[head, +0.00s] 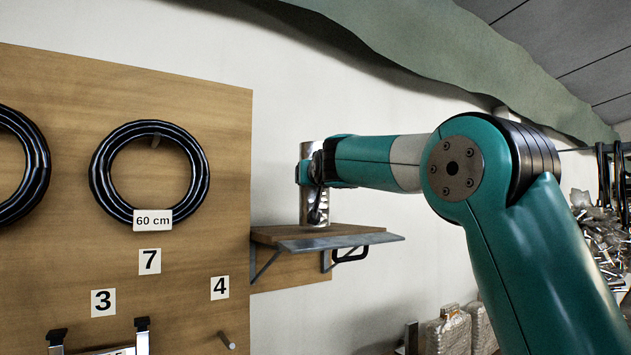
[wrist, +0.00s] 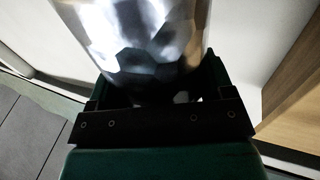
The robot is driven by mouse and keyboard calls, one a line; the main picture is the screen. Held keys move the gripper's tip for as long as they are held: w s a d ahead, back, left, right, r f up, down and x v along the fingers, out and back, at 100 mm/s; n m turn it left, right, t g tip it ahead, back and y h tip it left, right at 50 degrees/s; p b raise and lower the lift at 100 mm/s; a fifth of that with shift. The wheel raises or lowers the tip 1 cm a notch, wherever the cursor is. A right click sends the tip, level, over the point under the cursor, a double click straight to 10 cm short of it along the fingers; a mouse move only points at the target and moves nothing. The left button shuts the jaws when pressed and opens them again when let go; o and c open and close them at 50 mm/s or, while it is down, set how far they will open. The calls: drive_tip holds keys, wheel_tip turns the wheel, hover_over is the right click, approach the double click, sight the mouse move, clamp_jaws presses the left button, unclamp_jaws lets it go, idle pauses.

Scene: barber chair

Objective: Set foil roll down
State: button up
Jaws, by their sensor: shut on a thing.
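The foil roll (head: 312,209) is a shiny silver cylinder, standing upright at the small wooden wall shelf (head: 290,233). Its lower end appears at the shelf's top surface; I cannot tell whether it touches. My gripper (head: 314,172) is shut on the roll and hides part of its middle. In the wrist view the foil roll (wrist: 140,45) fills the top centre, between the dark jaws of my gripper (wrist: 160,90).
The shelf has a grey metal front edge (head: 340,242) and a black handle below. A wooden board (head: 60,150) with black coiled hoses (head: 150,172) and number labels is at left. Clutter of shiny pieces (head: 598,240) and pale canisters (head: 448,330) lie at right.

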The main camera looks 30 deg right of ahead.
drive_tip(key=shift+f, duration=0.55)
drive_tip(key=o, duration=1.5)
drive_tip(key=b+v, duration=0.6)
drive_tip(key=v, duration=0.6)
drive_tip(key=shift+s, duration=0.1)
